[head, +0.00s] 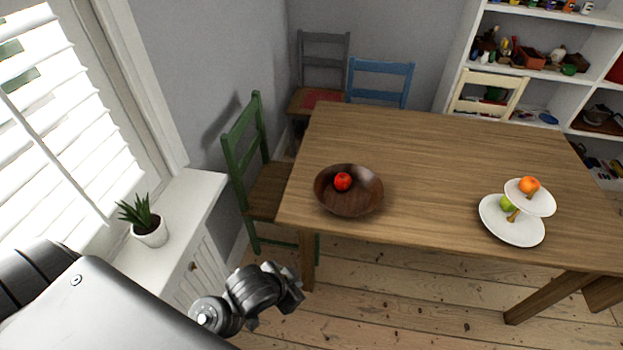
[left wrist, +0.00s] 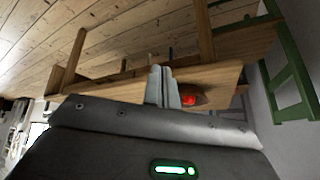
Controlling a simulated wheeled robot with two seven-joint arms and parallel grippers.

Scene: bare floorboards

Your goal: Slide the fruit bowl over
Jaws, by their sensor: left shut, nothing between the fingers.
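The fruit bowl (head: 348,202) is a dark brown wooden bowl with a red apple (head: 343,182) inside. It sits near the front left corner of the wooden table (head: 450,150). My left gripper (head: 292,288) is low in front of that corner, apart from the bowl. Its fingers are together and empty in the left wrist view (left wrist: 162,86). There, the bowl (left wrist: 203,97) and apple (left wrist: 188,99) show just beyond the fingertips, partly hidden. My right gripper is not in view.
A two-tier white fruit stand (head: 512,222) with fruit is at the table's right. The tabletop between it and the bowl is clear. A green chair (head: 252,165) stands at the left side. A potted plant (head: 146,222) is on the windowsill cabinet.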

